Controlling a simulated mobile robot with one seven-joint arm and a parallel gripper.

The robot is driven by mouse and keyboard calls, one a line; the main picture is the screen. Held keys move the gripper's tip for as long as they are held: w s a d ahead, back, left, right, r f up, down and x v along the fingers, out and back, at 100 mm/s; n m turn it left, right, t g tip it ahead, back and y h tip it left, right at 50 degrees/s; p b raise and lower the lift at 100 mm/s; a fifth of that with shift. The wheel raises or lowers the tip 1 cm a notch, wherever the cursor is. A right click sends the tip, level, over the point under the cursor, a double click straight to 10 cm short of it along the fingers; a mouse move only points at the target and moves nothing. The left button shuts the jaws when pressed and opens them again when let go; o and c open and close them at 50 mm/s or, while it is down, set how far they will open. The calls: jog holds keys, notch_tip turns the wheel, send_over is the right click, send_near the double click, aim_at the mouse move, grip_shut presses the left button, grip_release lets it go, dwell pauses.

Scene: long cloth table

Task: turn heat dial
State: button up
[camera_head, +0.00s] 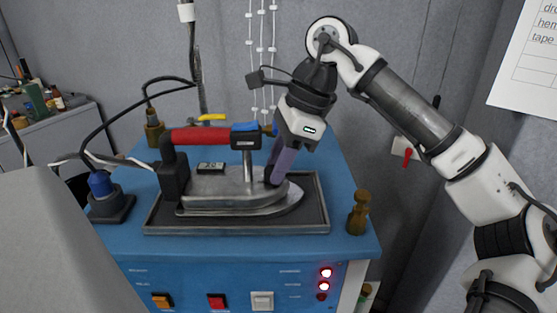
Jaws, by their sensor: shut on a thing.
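A steam iron (240,200) rests flat on a dark-rimmed tray (240,229) on a blue ironing unit. It has a red handle (200,136) with a blue front end, and its nose points right. My gripper (274,178) reaches down from the upper right, its fingers tilted at the front of the iron, just right of the post under the handle. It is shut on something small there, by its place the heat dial. The fingers cover the dial, so its shape and setting are hidden.
A brass-coloured knob (358,212) stands at the unit's right corner. A blue-capped fitting (102,190) with cables stands at left. Orange, red and white switches (217,301) and red lights (325,273) line the front panel. Cords hang behind. A grey surface blocks the lower left.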

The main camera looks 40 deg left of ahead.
jog(key=shift+m, duration=0.3)
jog(key=m+t+b, duration=0.1)
jog(key=m, duration=0.1)
jog(key=m+t+y+b, duration=0.1)
jog(key=m+b, duration=0.1)
jog(key=m, duration=0.1)
jog(key=shift+s+d+f+m, duration=0.1)
jog(key=shift+s+d+m, duration=0.1)
jog(key=shift+m, duration=0.1)
jog(key=m+t+b, duration=0.1)
jog(key=m, duration=0.2)
jog(key=m+t+y+b, duration=0.1)
jog(key=m, duration=0.2)
jog(key=shift+s+b, duration=0.2)
jog(key=shift+b, duration=0.15)
jog(key=o, duration=1)
jog(key=shift+r, duration=0.2)
jog(key=v, duration=1.3)
jog(key=shift+s+d+r+p, duration=0.1)
jog(key=shift+s+r+p, duration=0.15)
jog(key=shift+r+p, duration=0.1)
